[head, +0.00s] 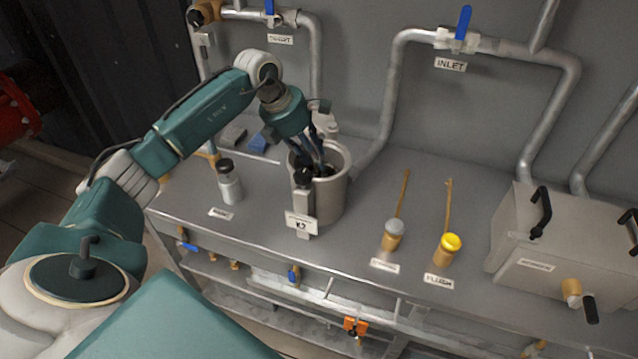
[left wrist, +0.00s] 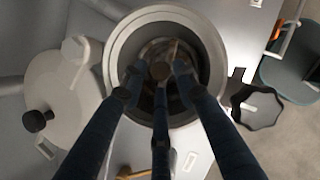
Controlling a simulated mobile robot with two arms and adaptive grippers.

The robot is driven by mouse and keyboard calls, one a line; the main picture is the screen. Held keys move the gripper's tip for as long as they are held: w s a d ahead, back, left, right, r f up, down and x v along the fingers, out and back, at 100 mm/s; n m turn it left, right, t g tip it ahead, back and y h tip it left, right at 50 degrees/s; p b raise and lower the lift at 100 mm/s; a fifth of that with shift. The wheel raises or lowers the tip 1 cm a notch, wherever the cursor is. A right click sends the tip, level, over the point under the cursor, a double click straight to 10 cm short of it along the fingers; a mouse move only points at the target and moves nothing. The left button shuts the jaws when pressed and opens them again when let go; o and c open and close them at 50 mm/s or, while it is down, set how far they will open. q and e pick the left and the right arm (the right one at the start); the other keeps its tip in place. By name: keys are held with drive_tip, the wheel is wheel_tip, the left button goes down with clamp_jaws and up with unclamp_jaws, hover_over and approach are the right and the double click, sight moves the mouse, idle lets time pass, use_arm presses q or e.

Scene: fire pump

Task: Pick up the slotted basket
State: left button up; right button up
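A grey cylindrical pot (head: 335,192) stands on the steel bench, open at the top; its rim also shows in the left wrist view (left wrist: 117,42). My left gripper (head: 318,165) points down into the pot's mouth, and its dark fingers reach inside the rim. In the left wrist view the fingertips (left wrist: 158,80) are spread around dark and metallic parts in the pot. The slotted basket cannot be made out clearly; the fingers and shade hide the inside. I cannot tell whether the fingers touch or grip anything. My right gripper is not in view.
A dark star knob (left wrist: 258,107) is on the pot's front. A pale round lid-like piece (left wrist: 65,90) lies behind the pot. Two brushes (head: 392,235) (head: 448,248) and a metal box (head: 550,240) are right. Pipes line the wall.

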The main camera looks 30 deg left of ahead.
use_arm(q)
drive_tip(key=x, duration=0.3)
drive_tip(key=shift+w+d+f+p, duration=0.1)
drive_tip(key=shift+d+f+p, duration=0.1)
drive_tip(key=shift+f+p, duration=0.15)
drive_tip(key=shift+r, duration=0.1)
clamp_jaws()
drive_tip(key=shift+r, duration=0.15)
